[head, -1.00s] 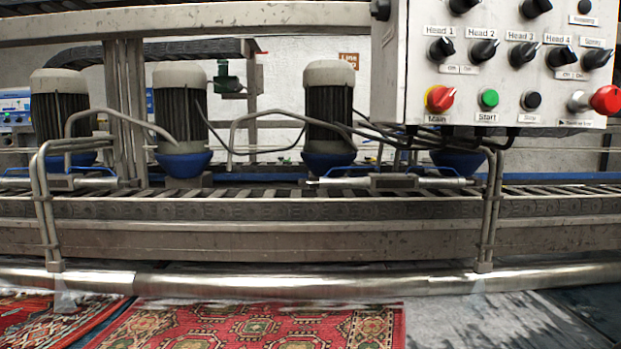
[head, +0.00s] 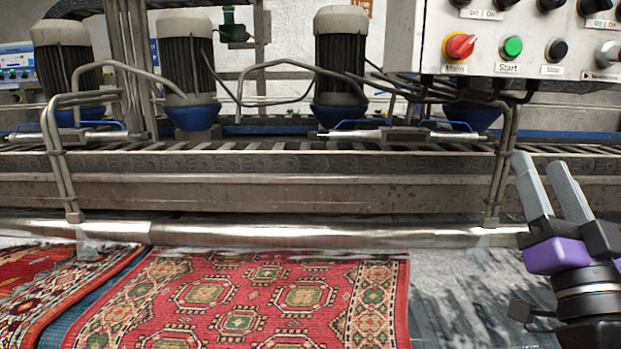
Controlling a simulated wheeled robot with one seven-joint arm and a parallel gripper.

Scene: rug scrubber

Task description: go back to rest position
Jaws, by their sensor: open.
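My gripper (head: 540,172) shows at the right edge of the head view. Its two grey fingers point up and stand apart, with nothing between them. A purple band sits below the fingers above the dark wrist. The gripper appears in front of the machine's right rail post and below the control panel (head: 473,62). It looks clear of the panel's knobs. The red Main knob (head: 460,46) and green Start button (head: 512,46) are on the panel, up and to the left of the fingers.
The rug scrubber's frame (head: 300,193) spans the view, with motors (head: 187,60) behind its rails. A steel roller (head: 320,236) runs along its front. A red patterned rug (head: 250,300) lies below, with another red rug (head: 30,285) at left and a grey rug (head: 460,290) at right.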

